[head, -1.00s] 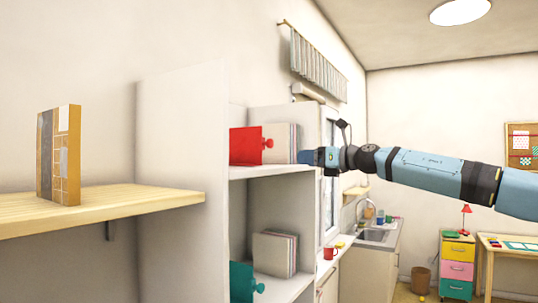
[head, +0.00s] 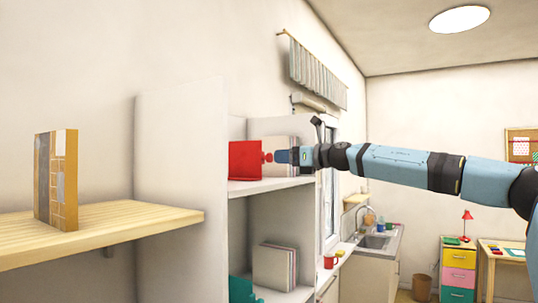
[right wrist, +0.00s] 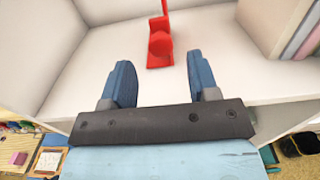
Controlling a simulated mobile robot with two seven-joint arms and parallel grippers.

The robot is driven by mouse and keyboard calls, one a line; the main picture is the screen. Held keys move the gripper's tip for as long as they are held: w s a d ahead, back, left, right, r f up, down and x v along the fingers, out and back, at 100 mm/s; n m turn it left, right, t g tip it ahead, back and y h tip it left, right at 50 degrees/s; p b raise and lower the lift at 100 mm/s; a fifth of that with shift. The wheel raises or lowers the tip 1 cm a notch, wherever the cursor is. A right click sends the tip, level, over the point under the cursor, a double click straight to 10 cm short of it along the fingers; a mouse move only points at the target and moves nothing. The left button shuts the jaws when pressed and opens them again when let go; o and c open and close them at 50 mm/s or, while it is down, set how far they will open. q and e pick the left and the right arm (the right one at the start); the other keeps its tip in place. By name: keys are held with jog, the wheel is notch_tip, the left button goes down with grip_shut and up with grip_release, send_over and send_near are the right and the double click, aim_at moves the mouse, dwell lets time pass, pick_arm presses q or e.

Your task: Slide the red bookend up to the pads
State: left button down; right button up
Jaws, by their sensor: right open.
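The red bookend (head: 243,161) stands on the upper shelf of the white unit, with a round red knob on its side. The pads (head: 283,143), a pale upright stack, stand on the same shelf to its right, partly hidden behind my right gripper (head: 281,156). In the right wrist view my right gripper is open and empty. The bookend (right wrist: 160,47) lies just beyond its fingertips, its knob lined up with the gap between them. The pads (right wrist: 275,22) are at the upper right there, with a gap between them and the bookend. My left gripper is not in view.
A teal bookend (head: 240,288) and another pale stack (head: 274,266) are on the lower shelf. The unit's side panel (head: 180,170) rises at the left. A wooden shelf (head: 110,228) holds a patterned block (head: 56,180).

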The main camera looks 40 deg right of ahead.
aim_at(271, 157)
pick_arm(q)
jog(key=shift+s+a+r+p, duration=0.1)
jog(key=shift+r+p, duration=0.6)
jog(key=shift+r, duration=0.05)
pick_arm(e)
jog(key=shift+x, duration=3)
